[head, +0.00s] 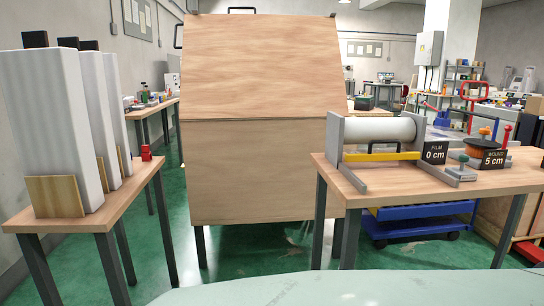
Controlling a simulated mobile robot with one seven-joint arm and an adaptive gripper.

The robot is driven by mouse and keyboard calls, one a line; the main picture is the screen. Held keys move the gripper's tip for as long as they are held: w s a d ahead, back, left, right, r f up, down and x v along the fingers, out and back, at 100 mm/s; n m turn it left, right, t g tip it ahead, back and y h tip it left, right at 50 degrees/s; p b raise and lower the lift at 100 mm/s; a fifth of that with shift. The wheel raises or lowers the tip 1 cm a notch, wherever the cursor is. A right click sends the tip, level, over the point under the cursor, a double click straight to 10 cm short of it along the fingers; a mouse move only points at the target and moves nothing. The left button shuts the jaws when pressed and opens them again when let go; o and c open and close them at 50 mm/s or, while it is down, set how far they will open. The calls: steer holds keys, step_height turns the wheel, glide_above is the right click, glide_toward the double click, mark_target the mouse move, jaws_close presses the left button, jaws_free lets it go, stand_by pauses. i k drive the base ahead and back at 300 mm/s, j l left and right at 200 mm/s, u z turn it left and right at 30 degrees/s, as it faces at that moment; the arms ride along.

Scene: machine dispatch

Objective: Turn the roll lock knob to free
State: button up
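A white film roll (380,130) lies across a grey stand (337,136) on the right-hand wooden table. A yellow bar (382,156) runs below the roll at the front. A dark sign reading "FILM 0 cm" (434,152) stands at the stand's right side. A small teal knob (463,158) sits low, just right of that sign. An orange knob (485,131) stands upright farther right. I cannot tell which knob is the roll lock, nor its setting. My gripper is not in view.
A dark sign reading "WOUND 5 cm" (493,159) stands before an orange-brown spool (480,145). A large wooden crate (258,165) fills the middle. Tall white blocks (45,125) stand on the left table (115,205). A blue cart (415,224) is under the right table.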

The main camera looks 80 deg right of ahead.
mark_target(464, 159)
steer(key=z, duration=3.8)
